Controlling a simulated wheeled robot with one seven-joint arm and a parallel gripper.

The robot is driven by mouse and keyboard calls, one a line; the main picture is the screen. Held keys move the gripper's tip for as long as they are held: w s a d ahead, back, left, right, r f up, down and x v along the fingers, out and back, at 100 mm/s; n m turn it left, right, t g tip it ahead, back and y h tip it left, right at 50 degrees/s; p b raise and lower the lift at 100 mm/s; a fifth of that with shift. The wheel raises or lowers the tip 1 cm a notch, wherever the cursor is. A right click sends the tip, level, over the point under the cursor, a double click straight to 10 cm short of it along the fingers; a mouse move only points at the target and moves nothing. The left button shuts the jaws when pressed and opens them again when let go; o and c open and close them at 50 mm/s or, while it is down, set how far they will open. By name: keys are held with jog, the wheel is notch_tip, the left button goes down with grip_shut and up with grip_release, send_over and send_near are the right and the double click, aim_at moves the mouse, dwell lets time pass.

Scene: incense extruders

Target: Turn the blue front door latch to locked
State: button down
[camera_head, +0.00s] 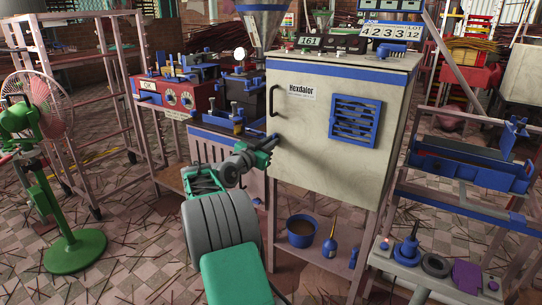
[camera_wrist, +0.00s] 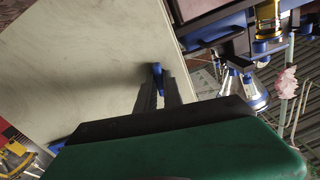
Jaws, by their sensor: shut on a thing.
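The blue front door latch (camera_wrist: 157,69) shows as a small blue end at the tips of my gripper in the wrist view. My gripper (camera_wrist: 161,84) is shut on it, with its two dark fingers on either side. In the head view my gripper (camera_head: 272,143) is at the left edge of the pale cabinet door (camera_head: 310,155), below the black handle (camera_head: 273,100). There the latch is mostly hidden by my gripper, and I cannot tell its exact angle.
The door bears a blue louvred vent (camera_head: 356,120). A blue-topped bench (camera_head: 215,125) with clamps adjoins the cabinet on the left. A blue bucket (camera_head: 302,232) and an oil can (camera_head: 329,247) stand on the shelf below. A green fan (camera_head: 75,245) stands far left.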

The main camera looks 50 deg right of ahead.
jog(key=shift+f+m+b, duration=0.1)
jog(key=shift+m+b, duration=0.9)
jog(key=shift+b, duration=0.2)
jog(key=c, duration=1.5)
grip_release()
jog(key=a, duration=0.2)
jog(key=a+p, duration=0.1)
jog(key=a, duration=0.4)
jog(key=shift+s+a+p, duration=0.35)
jog(key=shift+a+p, duration=0.05)
